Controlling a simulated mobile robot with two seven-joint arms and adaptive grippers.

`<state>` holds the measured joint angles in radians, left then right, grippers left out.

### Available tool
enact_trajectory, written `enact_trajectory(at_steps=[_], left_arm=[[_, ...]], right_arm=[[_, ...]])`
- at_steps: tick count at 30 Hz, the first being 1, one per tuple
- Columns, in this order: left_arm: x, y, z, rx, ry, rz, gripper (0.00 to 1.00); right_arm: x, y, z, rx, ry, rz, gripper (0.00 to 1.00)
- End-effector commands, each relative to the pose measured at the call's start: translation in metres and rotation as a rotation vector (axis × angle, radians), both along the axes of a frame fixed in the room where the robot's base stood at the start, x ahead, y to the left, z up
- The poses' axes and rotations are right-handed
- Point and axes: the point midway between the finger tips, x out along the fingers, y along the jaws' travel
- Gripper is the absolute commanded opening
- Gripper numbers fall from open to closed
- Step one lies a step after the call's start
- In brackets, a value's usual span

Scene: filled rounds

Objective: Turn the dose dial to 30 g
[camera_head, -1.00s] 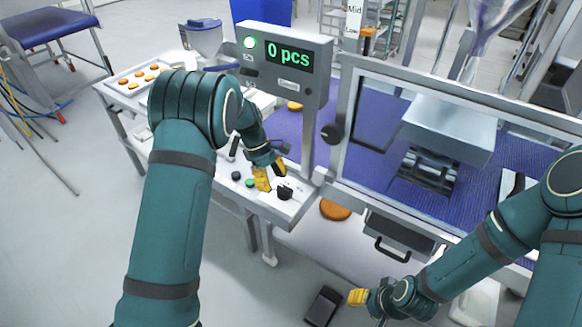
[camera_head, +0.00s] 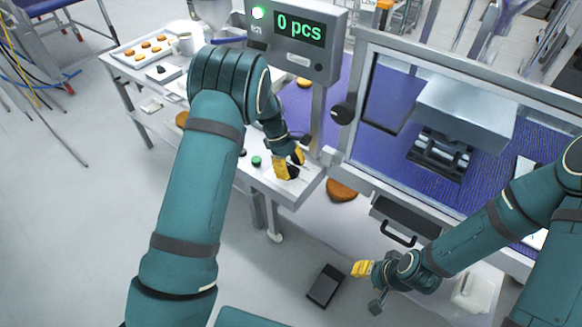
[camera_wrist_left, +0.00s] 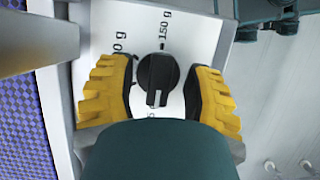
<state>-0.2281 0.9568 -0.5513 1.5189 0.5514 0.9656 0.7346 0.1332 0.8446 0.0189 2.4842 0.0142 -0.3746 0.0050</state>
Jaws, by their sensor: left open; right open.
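The dose dial (camera_wrist_left: 157,78) is a black knob on a white panel. A pale line marks the end of its grip bar, which points down in the left wrist view. "150 g" is printed above it, and a label ending in "0 g" is partly hidden at upper left. My left gripper (camera_wrist_left: 160,96) is open, with one yellow finger on each side of the dial and visible gaps between. In the head view the left gripper (camera_head: 288,164) is over the panel's right end. My right gripper (camera_head: 362,269) is low, away from the panel; its finger gap is unclear.
A green button (camera_head: 256,161) sits left of the dial. A framed clear guard (camera_head: 390,95) stands right over the purple belt. A brown round (camera_head: 342,190) lies beside the panel.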

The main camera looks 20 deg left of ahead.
Motion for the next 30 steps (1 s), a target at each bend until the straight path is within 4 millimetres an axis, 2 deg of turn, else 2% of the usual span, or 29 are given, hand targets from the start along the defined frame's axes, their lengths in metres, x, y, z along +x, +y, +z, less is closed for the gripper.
enact_trajectory(at_steps=[6,10,11,23,30], left_arm=[[-0.0002,-0.0001,-0.0001,0.000,0.000,0.000,0.50],[-0.0002,-0.0001,-0.0001,0.000,0.000,-0.001,0.04],[-0.0002,-0.0001,-0.0001,0.000,0.001,-0.001,0.00],[-0.0004,0.0000,-0.0008,0.001,0.002,-0.017,0.00],[-0.0005,0.0002,-0.0013,0.000,0.003,-0.114,0.00]], right_arm=[[0.0001,0.0001,0.0000,0.000,0.000,0.000,0.47],[0.0000,0.0001,0.0000,0.000,0.000,0.000,0.47],[0.0001,0.0001,0.0000,0.000,0.000,0.000,0.47],[0.0001,0.0001,0.0003,0.000,0.000,0.000,0.47],[0.0001,0.0000,0.0015,0.000,0.000,0.000,0.47]])
